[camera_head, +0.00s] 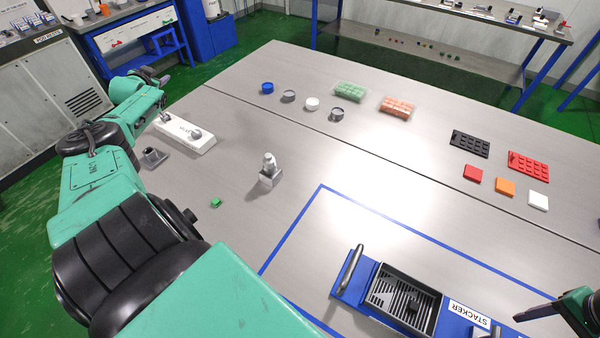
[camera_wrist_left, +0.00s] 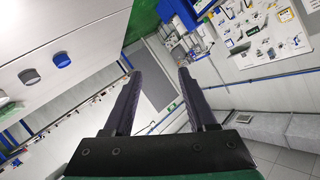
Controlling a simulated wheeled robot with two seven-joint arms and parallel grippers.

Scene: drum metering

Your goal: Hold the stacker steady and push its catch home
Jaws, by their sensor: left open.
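The stacker (camera_head: 356,290) is a blue base with a white "STACKER" label, inside a blue outline at the front right of the table. It carries a dark slotted metal tray (camera_head: 376,302) and an upright grey handle at its left end. A grey part stands near the label at the bottom edge, cut off; I cannot tell whether it is the catch. My left gripper (camera_head: 160,76) is beyond the table's left edge, far from the stacker. Its fingers are apart and empty in the left wrist view (camera_wrist_left: 158,90). My right gripper (camera_head: 522,316) shows partly at the lower right, beside the stacker; its jaws are unclear.
Round caps, clear trays, black and red racks and coloured squares lie further back.

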